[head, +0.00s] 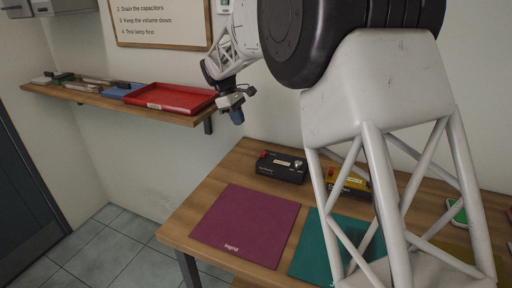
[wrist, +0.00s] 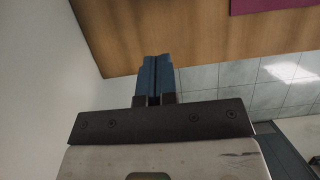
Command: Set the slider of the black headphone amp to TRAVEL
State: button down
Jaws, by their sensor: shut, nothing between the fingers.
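A black box-shaped device (head: 281,168), which looks like the black headphone amp, sits at the back of the wooden table (head: 190,212). It has a red part at its left end, a pale round part at its right and a small label on top. Its slider and lettering are too small to read. My gripper (head: 238,118) is above and to the left of the amp, near the shelf's right end, apart from everything. Its blue fingers (wrist: 154,72) are shut and empty in the wrist view, where the amp does not show.
A yellow device (head: 352,184) stands right of the amp, partly behind my arm. A purple mat (head: 245,225) and a teal mat (head: 312,250) lie in front. A wall shelf (head: 120,100) holds a red tray (head: 175,97) and small items.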

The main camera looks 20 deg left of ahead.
aim_at(264, 154)
jog(key=shift+a+f, duration=0.2)
jog(key=shift+a, duration=0.3)
jog(key=shift+d+f, duration=0.1)
jog(key=shift+f, duration=0.05)
jog(key=x, duration=0.9)
jog(key=shift+d+f, duration=0.25)
jog(key=shift+d, duration=1.95)
